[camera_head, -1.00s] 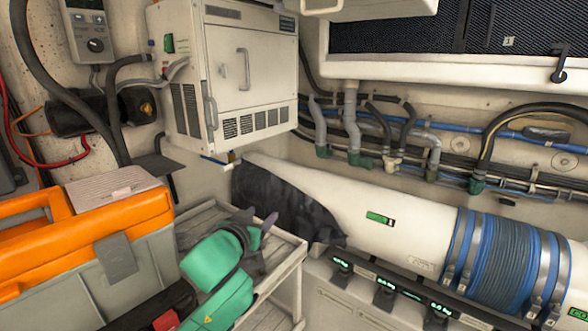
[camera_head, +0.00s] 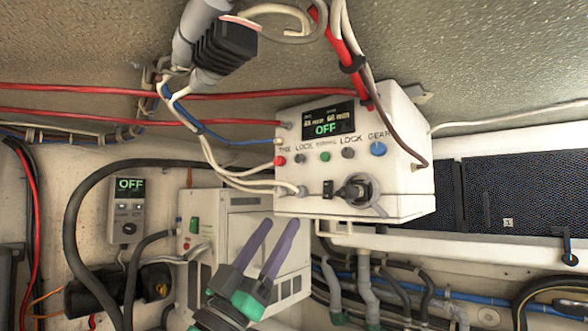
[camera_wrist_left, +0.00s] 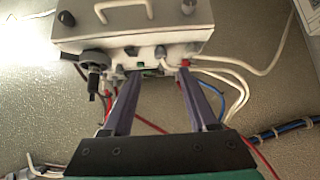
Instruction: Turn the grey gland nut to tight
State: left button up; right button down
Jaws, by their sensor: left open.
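The grey gland nut appears to be the small round grey fitting (camera_head: 302,191) at the lower left of the white control box's front, with a pale cable at it. In the left wrist view, upside down, a grey fitting (camera_wrist_left: 160,52) that seems to be the same one shows beyond the fingers. My left gripper (camera_head: 278,224) has two purple fingers, spread apart and empty, pointing up just below the control box (camera_head: 405,175). In the left wrist view its fingertips (camera_wrist_left: 159,78) lie either side of empty space. My right gripper is out of view.
A black rotary switch (camera_head: 355,190) sits right of the fitting; a red button (camera_head: 280,160) is above left. White cables (camera_head: 235,172) hang close on the left. A white cabinet (camera_head: 225,210) stands behind my gripper. Red cables (camera_head: 180,93) cross above.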

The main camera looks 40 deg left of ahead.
aim_at(298, 195)
pick_arm(q)
jog(key=p+x, duration=0.3)
jog(key=x, duration=0.3)
jog(key=shift+w+a+r, duration=0.1)
jog(key=shift+w+r, duration=0.1)
jog(key=shift+r, duration=0.15)
jog(key=shift+w+r+p, duration=0.1)
jog(key=shift+w+p, duration=0.2)
jog(key=shift+w, duration=0.15)
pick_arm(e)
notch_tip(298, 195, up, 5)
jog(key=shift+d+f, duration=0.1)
pick_arm(q)
jog(key=shift+s, duration=0.1)
grip_shut()
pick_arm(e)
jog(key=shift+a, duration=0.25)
